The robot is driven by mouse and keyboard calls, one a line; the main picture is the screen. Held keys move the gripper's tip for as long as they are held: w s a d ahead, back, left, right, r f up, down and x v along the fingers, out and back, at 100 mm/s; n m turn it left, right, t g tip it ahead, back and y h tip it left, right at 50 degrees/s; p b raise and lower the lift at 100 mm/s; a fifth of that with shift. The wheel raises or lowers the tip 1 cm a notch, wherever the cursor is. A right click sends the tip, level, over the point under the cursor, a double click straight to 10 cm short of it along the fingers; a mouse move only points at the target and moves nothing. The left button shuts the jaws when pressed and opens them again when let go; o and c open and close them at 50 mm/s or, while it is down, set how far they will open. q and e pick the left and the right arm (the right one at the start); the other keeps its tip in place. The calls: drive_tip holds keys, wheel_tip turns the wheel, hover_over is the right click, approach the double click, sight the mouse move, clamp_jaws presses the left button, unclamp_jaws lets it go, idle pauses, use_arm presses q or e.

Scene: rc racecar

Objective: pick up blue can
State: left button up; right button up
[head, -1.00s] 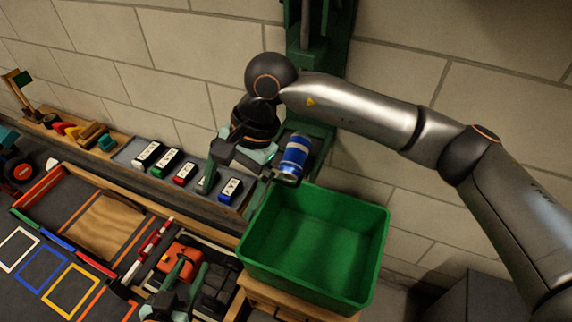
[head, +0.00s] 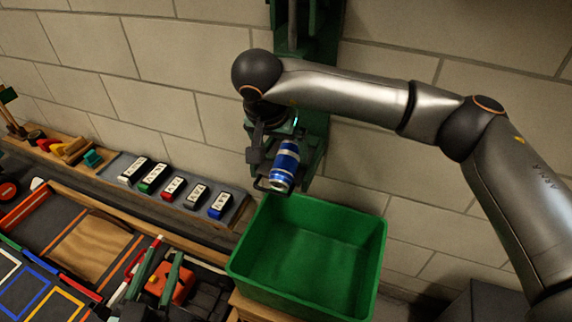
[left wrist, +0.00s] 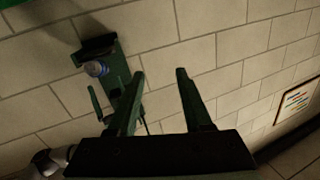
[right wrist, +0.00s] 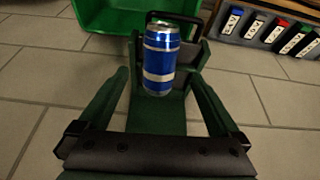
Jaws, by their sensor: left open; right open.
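The blue can (head: 284,165), with silver bands, sits tilted at a green wall-mounted dispenser (head: 312,150) above a green bin. In the right wrist view the can (right wrist: 161,58) is lined up between the open fingers of my right gripper (right wrist: 160,86), around or just beyond their tips; I cannot tell whether they touch it. In the head view my right gripper (head: 265,158) is at the can's left side, partly hidden. The can (left wrist: 95,69) is small and distant in the left wrist view. My left gripper (head: 157,268) is open and empty over the workbench.
The green bin (head: 250,262) stands open and empty below the can. A rack of labelled coloured blocks (head: 180,190) lies left of it. The brick wall (head: 400,60) is close behind. A black wire loop (right wrist: 172,16) stands beside the can in the right wrist view.

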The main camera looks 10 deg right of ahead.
drive_tip(key=b+x, duration=0.1)
drive_tip(key=x, duration=0.3)
drive_tip(key=shift+w+d+f, duration=0.1)
drive_tip(key=shift+w, duration=0.05)
drive_tip(key=shift+w+d+f, duration=0.1)
drive_tip(key=shift+w+f, duration=0.1)
drive_tip(key=shift+f, duration=0.15)
use_arm(q)
wheel_tip(320, 180, up, 6)
drive_tip(key=m+t+h, duration=0.1)
drive_tip(key=t, duration=0.1)
drive_tip(key=shift+d, duration=0.15)
use_arm(e)
drive_tip(key=shift+r, duration=0.1)
drive_tip(key=c, duration=1.5)
